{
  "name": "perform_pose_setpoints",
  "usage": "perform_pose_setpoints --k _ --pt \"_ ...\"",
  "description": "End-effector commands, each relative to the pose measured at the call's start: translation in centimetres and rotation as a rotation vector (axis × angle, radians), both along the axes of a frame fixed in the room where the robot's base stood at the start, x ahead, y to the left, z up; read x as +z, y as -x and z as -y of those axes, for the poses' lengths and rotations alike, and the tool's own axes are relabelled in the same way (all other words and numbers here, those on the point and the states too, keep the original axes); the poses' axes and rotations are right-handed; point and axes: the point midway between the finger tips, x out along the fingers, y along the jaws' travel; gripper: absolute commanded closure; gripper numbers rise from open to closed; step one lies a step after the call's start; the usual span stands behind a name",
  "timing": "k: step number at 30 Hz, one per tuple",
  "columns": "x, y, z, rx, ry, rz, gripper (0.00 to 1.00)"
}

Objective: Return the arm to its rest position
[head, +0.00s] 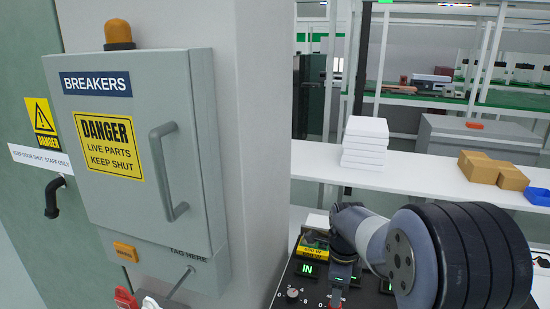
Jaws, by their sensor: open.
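My arm (388,245) reaches in from the lower right, its large dark banded joint nearest the camera. Its far end bends down over a dark control panel (283,291). My gripper (341,270) is the small dark end there, open; its fingertips are hard to make out against the panel, and I cannot tell whether it touches it. My arm hides the panel's right part.
A grey breaker cabinet (190,180) with a handle (164,170) and an orange lamp (118,33) stands at left, with red (125,298) and white tags below. Behind my arm, a white bench (410,170) holds a white stack (365,143), cardboard boxes (490,170) and a blue bin (538,196).

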Motion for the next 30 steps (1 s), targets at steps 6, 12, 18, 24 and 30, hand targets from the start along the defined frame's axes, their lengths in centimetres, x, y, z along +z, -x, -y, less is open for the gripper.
perform_pose_setpoints --k 6,12,18,24,30 --pt "4.6 0.0 0.0 0.000 0.000 0.004 0.48" --pt "3.9 0.2 0.0 0.000 0.000 -0.007 0.48" --pt "-0.1 0.2 0.0 0.000 0.000 -0.007 0.48" --pt "-4.1 0.1 0.0 0.000 0.000 -0.006 0.48" --pt "-4.6 0.0 0.0 0.133 0.000 0.000 0.48"
